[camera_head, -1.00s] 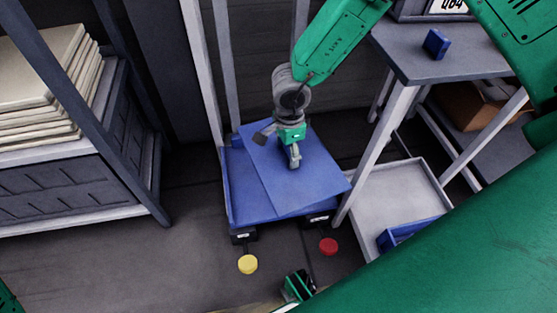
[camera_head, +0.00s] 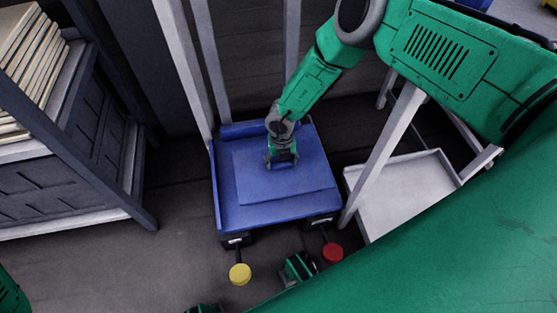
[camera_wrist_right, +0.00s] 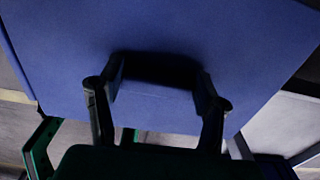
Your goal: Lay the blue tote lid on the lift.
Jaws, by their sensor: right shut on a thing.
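The blue tote lid (camera_head: 310,182) is a flat rectangular plate over the blue platform of the lift (camera_head: 240,215), inside its edges. It looks level; I cannot tell whether it rests on the platform or hovers just above. My right gripper (camera_head: 283,160) points down at the lid's middle and is shut on its raised handle. In the right wrist view the lid (camera_wrist_right: 200,35) fills most of the picture, with the gripper's fingers (camera_wrist_right: 158,88) at the handle, which is partly in dark shadow.
A yellow pedal (camera_head: 239,274) and a red pedal (camera_head: 333,253) stand before the lift. Pale posts (camera_head: 185,65) rise behind it. A shelf (camera_head: 75,165) with stacked sheets (camera_head: 28,70) is at left. A white tray (camera_head: 405,190) is close on the right, beside a table leg.

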